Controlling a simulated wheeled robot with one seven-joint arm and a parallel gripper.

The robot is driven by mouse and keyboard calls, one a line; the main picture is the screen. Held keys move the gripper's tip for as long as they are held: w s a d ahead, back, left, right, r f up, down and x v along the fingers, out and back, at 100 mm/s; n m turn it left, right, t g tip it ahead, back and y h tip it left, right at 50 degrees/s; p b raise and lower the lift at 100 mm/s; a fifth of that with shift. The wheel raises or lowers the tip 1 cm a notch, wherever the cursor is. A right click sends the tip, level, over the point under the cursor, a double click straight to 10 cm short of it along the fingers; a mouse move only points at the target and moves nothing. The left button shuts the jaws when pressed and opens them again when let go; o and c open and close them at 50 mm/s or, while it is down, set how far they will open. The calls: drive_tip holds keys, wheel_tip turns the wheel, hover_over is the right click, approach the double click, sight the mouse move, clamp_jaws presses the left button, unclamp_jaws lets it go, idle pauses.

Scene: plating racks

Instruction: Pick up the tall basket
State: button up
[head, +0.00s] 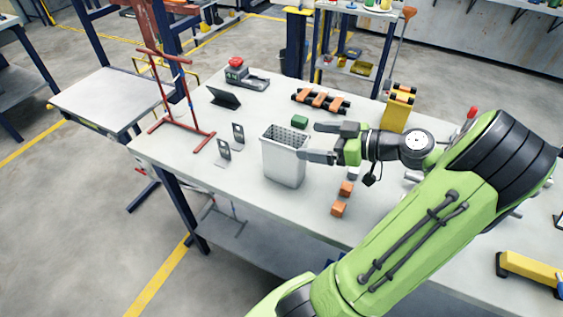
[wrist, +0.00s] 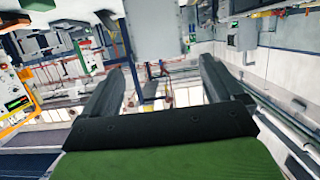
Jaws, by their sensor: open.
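The tall basket (head: 283,165) is a light grey, open-topped container with a slotted upper part. It stands upright on the white table near its front edge in the head view. My gripper (head: 320,142) is just to the right of the basket, with its fingers pointing left towards it. The fingers are apart and nothing is held. The lower finger's tip overlaps the basket's right edge in the picture; I cannot tell whether they touch. In the wrist view both fingers (wrist: 160,68) are spread, with a pale grey box shape beyond them that I cannot identify for certain.
Two small grey metal brackets (head: 238,136) stand left of the basket, with a red rack (head: 182,125) farther left. A green block (head: 300,121) and a dark rack with orange bars (head: 320,101) are behind. Orange blocks (head: 339,209) lie to the right front.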

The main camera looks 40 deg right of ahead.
drive_tip(key=b, duration=0.1)
approach(267, 136)
drive_tip(key=x, duration=0.5)
drive_tip(key=shift+s+r, duration=0.1)
drive_tip(key=shift+s, duration=0.05)
drive_tip(key=shift+c, duration=0.2)
drive_tip(key=c, duration=1.5)
